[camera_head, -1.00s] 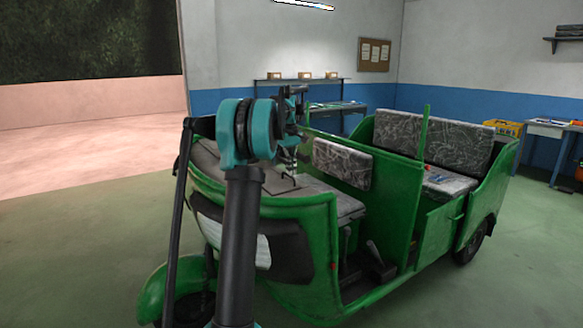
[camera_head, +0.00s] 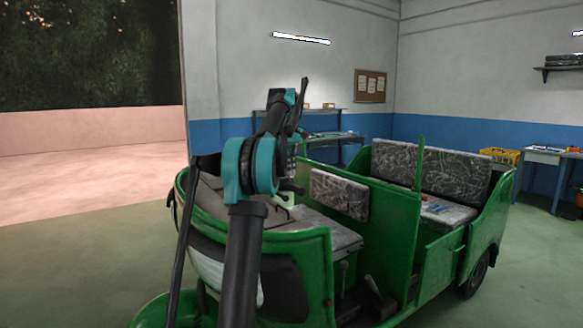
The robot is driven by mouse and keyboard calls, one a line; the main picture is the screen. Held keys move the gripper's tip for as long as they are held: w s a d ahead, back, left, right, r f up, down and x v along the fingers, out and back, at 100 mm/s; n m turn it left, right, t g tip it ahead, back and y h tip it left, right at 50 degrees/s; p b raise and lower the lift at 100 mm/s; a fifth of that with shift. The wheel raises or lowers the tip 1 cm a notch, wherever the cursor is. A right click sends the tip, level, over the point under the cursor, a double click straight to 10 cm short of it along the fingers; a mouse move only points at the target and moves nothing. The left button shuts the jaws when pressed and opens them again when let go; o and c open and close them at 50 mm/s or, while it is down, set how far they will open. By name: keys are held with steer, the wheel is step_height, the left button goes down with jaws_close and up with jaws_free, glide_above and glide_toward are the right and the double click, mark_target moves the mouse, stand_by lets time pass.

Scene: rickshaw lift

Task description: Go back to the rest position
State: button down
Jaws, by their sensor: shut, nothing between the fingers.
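My gripper (camera_head: 286,193) is small and dark in the head view. It hangs above the front seat (camera_head: 318,232) of a green rickshaw (camera_head: 395,235), just right of my teal arm joint. It is shut, with nothing held. My joint and arm link partly hide the view around it, so I cannot tell its exact height above the seat. My arm rises from the bottom of the view and bends at a second teal joint above.
The rickshaw's green body and patterned seat backs (camera_head: 340,195) surround the area below my arm. A workbench (camera_head: 335,138) and a yellow crate (camera_head: 500,156) stand behind. Green floor (camera_head: 70,255) is open at left.

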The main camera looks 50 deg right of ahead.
steer(key=shift+d+r, duration=0.1)
steer(key=shift+r, duration=0.4)
steer(key=w+a+f+t, duration=0.1)
steer(key=w+a+f, duration=0.3)
steer(key=a, duration=0.6)
steer(key=w+a+f+n, duration=0.1)
steer(key=w+a+f, duration=0.1)
steer(key=a+f, duration=0.65)
steer(key=w+a+f+t, duration=0.1)
steer(key=w+a+f, duration=0.15)
steer(key=a, duration=0.95)
steer(key=s+a+f+n+t, duration=0.1)
steer(key=s+a+f, duration=0.4)
steer(key=a, duration=0.4)
steer(key=s+a+f, duration=0.4)
steer(key=a+f, duration=0.2)
steer(key=a, duration=0.3)
steer(key=s+a+f+t, duration=0.1)
steer(key=s+a+f, duration=0.9)
steer(key=s, duration=0.4)
steer(key=shift+f+n+y, duration=0.3)
steer(key=shift+f, duration=0.35)
